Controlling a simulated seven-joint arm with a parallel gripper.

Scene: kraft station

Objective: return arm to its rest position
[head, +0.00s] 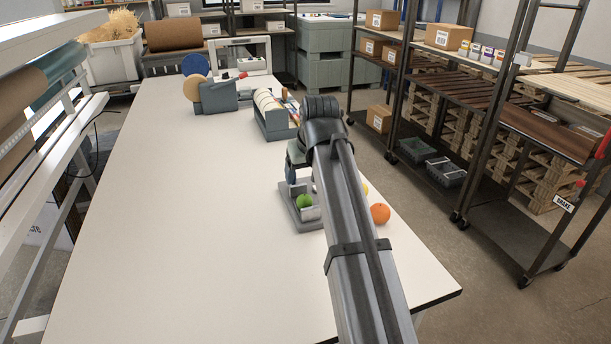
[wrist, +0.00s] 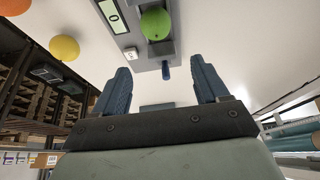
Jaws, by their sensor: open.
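My gripper (wrist: 160,65) is open, with its two blue fingers spread wide and nothing between them in the wrist view. In the head view the gripper is mostly hidden behind my own arm, above the right part of the table. A green ball-like fruit (head: 304,201) rests on a grey device (head: 305,225) with a small display. The green fruit also shows in the wrist view (wrist: 156,24), apart from and beyond the fingertips.
An orange fruit (head: 380,214) and a partly hidden yellow one (head: 365,188) lie near the table's right edge. A tape rack (head: 276,122) and a dispenser (head: 215,96) stand farther back. The white table (head: 180,220) is clear at left and in front. Shelving stands right.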

